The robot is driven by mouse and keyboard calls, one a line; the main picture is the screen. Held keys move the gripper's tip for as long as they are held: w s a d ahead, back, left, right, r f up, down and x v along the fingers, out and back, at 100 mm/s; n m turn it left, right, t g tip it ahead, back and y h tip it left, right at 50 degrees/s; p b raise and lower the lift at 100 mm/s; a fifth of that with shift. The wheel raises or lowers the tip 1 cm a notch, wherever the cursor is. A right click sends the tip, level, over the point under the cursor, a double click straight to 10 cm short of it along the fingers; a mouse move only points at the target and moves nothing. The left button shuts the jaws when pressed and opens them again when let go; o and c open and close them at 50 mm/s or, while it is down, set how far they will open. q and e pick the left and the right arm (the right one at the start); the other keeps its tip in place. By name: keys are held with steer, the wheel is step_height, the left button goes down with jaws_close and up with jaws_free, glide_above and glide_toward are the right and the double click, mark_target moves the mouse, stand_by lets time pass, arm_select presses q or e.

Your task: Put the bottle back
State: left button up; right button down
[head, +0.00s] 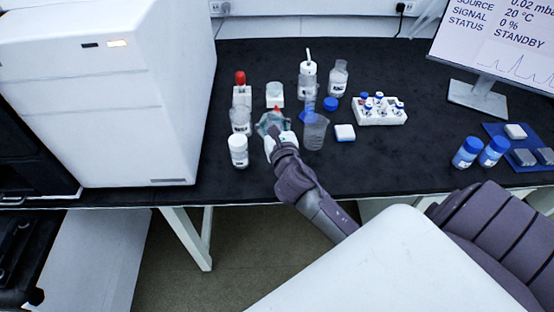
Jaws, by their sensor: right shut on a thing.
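My right gripper (271,124) reaches in from below and is low over the black bench among the glassware. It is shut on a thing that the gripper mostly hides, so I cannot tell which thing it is. Several bottles stand around it: a white-capped bottle (238,152) at its left front, a clear bottle (240,121) at its left, a white-topped bottle (307,80) and a clear bottle (338,78) behind to the right. My left gripper is not in view.
A clear beaker (315,132) stands close right of the gripper. A white rack of vials (378,112), a small white box (345,132) and a red-topped item (241,90) are nearby. A large white instrument (110,95) bounds the left, a monitor (500,45) the right. The bench front is clear.

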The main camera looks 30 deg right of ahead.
steer(key=w+d+f+b, duration=0.1)
steer(key=w+d+f, duration=0.1)
steer(key=w+d+f+m+h+b, duration=0.1)
steer(key=w+f+b, duration=0.1)
steer(key=f, duration=0.1)
steer(key=w+d+f+g+h+b, duration=0.1)
steer(key=w+d+f+b, duration=0.1)
steer(key=shift+d+f+m, duration=0.3)
steer(key=shift+d+f, duration=0.05)
steer(key=shift+f+b, duration=1.15)
steer(key=shift+f, duration=1)
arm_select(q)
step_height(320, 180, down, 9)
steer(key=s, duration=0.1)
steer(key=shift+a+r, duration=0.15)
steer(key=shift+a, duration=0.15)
